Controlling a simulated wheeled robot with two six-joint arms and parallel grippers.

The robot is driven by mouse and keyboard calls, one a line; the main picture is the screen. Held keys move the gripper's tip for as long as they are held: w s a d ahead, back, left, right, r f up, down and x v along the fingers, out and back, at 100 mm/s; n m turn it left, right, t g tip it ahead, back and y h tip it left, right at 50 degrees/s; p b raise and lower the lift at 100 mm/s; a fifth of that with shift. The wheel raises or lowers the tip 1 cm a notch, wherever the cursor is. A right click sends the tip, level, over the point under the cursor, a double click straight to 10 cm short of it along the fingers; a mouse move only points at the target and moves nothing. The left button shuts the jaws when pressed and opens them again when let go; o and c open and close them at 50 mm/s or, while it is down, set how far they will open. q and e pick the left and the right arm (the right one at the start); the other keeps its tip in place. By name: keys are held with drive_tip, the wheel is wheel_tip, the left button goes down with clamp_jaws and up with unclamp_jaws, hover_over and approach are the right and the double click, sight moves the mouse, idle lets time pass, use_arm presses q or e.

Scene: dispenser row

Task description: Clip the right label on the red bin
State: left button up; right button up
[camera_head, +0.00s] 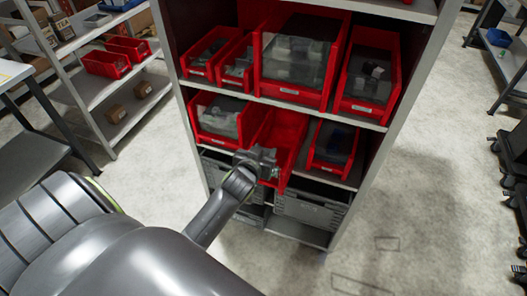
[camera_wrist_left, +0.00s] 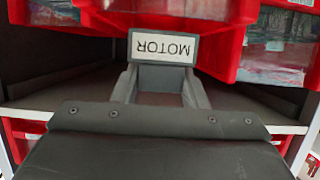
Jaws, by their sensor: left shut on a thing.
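My left gripper (camera_head: 262,166) is shut on a label (camera_wrist_left: 163,48), a small light plate reading MOTOR, upside down in the left wrist view (camera_wrist_left: 160,82). In the head view the gripper is at the front of an open, empty-looking red bin (camera_head: 288,128) on the middle shelf and hides part of its front. In the left wrist view the label is before the lower front of a red bin (camera_wrist_left: 110,18). I cannot tell whether label and bin touch. My right gripper is not in view.
A red bin with contents (camera_head: 222,120) stands left of the empty one, and another (camera_head: 333,147) stands right. Grey crates (camera_head: 310,208) sit below. The floor (camera_head: 410,190) right of the rack is clear.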

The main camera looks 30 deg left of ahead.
use_arm(q)
drive_tip(key=shift+f+b, duration=1.15)
drive_tip(key=shift+f, duration=0.8)
drive_tip(key=o, duration=1)
drive_tip(key=shift+o, duration=0.2)
drive_tip(key=b+v, duration=0.2)
drive_tip(key=v, duration=1.5)
drive_tip(key=shift+s, duration=0.2)
